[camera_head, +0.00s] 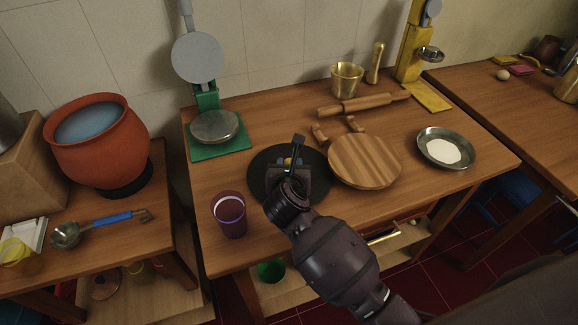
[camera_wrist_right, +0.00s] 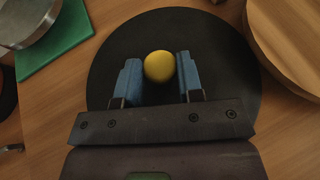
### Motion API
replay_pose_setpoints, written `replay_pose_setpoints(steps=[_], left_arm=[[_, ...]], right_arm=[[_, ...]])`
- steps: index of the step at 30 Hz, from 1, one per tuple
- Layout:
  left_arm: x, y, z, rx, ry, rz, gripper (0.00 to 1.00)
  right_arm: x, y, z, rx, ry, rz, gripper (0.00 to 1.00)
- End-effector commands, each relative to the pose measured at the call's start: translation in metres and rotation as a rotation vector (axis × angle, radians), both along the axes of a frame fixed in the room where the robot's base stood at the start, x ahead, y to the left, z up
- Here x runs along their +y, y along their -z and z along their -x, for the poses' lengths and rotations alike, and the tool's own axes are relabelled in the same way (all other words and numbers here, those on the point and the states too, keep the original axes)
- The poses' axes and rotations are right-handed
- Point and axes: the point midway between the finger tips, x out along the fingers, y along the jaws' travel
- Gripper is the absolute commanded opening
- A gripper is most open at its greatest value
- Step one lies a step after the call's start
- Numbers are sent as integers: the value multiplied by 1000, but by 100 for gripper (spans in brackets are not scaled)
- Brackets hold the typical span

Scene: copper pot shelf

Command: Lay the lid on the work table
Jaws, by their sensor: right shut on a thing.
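The lid is a dark, flat round disc (camera_head: 258,180) with a yellow knob (camera_wrist_right: 158,66). It is at the front left of the wooden work table (camera_head: 240,253), flat on it or very close above it; I cannot tell which. My right gripper (camera_head: 290,162) is over the disc, pointing down. Its blue fingers (camera_wrist_right: 159,78) are on either side of the knob and shut on it. In the right wrist view the disc (camera_wrist_right: 220,60) fills the middle. My arm hides part of the disc in the head view. My left gripper is not in view.
A round wooden board (camera_head: 365,160) is close right of the disc. A purple cup (camera_head: 230,215) stands at front left. A green-based press (camera_head: 215,128) is behind. A metal dish (camera_head: 433,138) with white contents is at right. A clay pot (camera_head: 95,145) stands on the left table.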

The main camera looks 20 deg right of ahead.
Motion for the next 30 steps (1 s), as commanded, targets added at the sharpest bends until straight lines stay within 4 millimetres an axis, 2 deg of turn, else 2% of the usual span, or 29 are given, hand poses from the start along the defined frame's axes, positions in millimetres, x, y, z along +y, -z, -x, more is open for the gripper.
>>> replay_pose_setpoints(steps=[9,10,14,25,30], left_arm=[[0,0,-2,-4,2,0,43],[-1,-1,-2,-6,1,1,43],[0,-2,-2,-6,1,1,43],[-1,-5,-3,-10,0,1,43],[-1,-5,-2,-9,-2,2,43]], right_arm=[[0,3,0,-1,-1,-1,7],[0,3,0,-1,-1,-1,39],[0,2,0,-2,-1,-1,59],[0,-4,0,-3,-1,0,60],[8,-10,20,-1,-2,-4,60]])
